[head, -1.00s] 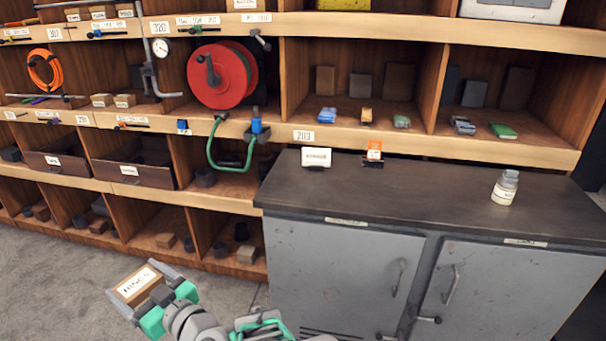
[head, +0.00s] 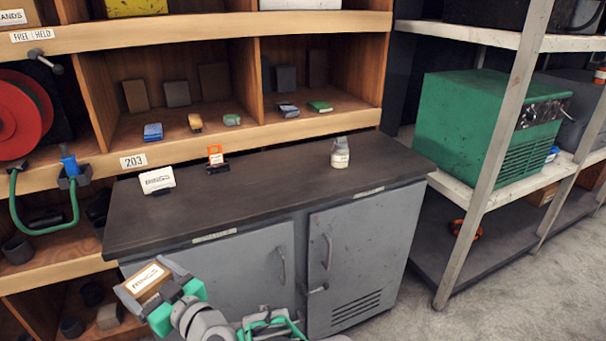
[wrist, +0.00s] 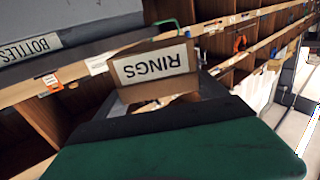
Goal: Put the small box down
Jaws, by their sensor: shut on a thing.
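The small box (head: 149,279) is brown cardboard with a white label reading RINGS. My gripper (head: 160,285) is shut on it and holds it in the air, in front of the grey cabinet and below the level of its top. In the wrist view the box (wrist: 155,72) sits between the fingers, its label upside down. The dark cabinet top (head: 260,195) carries a white RINGS sign (head: 157,180) at its left end, an orange-and-white tag (head: 216,158) behind it and a white bottle (head: 340,154) further right.
Wooden shelving with small coloured items (head: 153,132) rises behind the cabinet. A metal rack with a green machine (head: 480,130) stands at the right. The middle and right front of the cabinet top are clear. A BOTTLES sign (wrist: 30,48) shows in the wrist view.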

